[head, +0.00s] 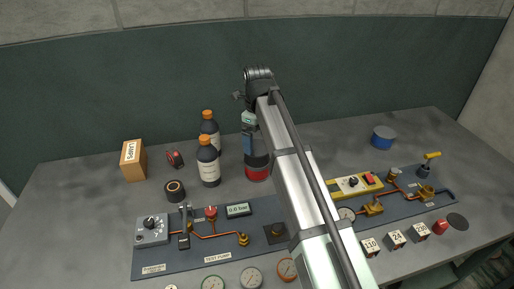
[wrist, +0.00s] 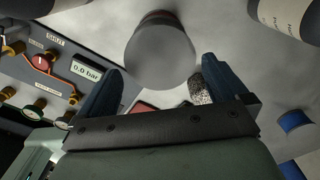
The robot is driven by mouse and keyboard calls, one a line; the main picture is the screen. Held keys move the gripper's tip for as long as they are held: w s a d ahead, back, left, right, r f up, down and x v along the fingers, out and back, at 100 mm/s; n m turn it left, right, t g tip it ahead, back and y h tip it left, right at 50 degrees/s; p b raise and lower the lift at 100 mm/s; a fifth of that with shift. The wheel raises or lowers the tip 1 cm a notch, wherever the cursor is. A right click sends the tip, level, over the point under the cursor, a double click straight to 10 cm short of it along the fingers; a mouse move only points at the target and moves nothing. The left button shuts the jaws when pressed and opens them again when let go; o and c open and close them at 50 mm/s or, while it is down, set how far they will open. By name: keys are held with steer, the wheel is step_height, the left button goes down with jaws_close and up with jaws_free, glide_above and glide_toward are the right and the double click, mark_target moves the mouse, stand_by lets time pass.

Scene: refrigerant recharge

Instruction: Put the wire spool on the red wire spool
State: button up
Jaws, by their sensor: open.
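A dark grey cylinder, which looks like the wire spool (head: 257,160), stands upright below my gripper (head: 250,148) in the head view. The red wire spool (head: 257,174) shows directly beneath it, and the two look stacked. In the wrist view the grey spool (wrist: 165,60) lies just beyond and between the fingertips, with a thin red edge (wrist: 155,13) at its far end. My gripper (wrist: 160,72) is open, its blue fingers to either side with gaps. The arm covers part of the bench right of the stack. I cannot tell exactly how well the spools are centred.
Two dark bottles (head: 208,163) with orange caps stand close left of the stack. A box labelled lamps (head: 133,160), a black roll (head: 175,190) and a blue spool (head: 384,139) stand farther off. The test pump panel (head: 190,258) lies in front. The back right bench is mostly clear.

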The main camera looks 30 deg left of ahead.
mark_target(257, 147)
step_height(257, 147, up, 6)
steer(key=shift+r, duration=0.15)
stand_by(0.4)
